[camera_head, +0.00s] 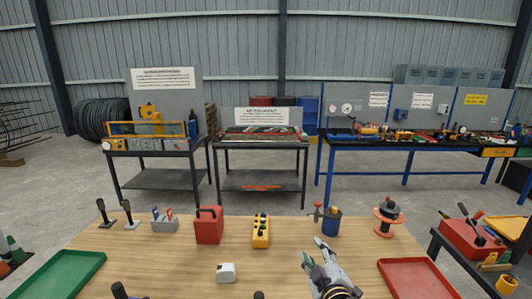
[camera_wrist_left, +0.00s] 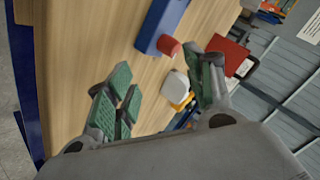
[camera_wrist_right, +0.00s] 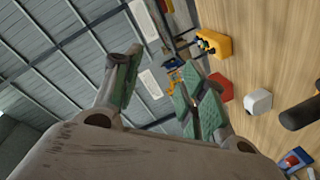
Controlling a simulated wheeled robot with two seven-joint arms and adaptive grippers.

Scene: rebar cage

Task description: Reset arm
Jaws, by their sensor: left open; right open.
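My right gripper (camera_head: 313,252) is in the lower right of the head view, above the wooden table (camera_head: 180,262), with its arm coming from the bottom edge. In the right wrist view its green-padded fingers (camera_wrist_right: 160,92) are spread apart with nothing between them. My left gripper is not clearly seen in the head view. In the left wrist view its green-padded fingers (camera_wrist_left: 165,92) are spread wide and empty, over the table top. Both wrist views are strongly tilted.
A white block (camera_head: 226,272), red box (camera_head: 208,226), yellow control box (camera_head: 261,232), dark blue canister (camera_head: 331,222) and red spool (camera_head: 388,218) stand on the table. A green tray (camera_head: 62,276) lies left, a red tray (camera_head: 416,278) right. Wood between is mostly clear.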

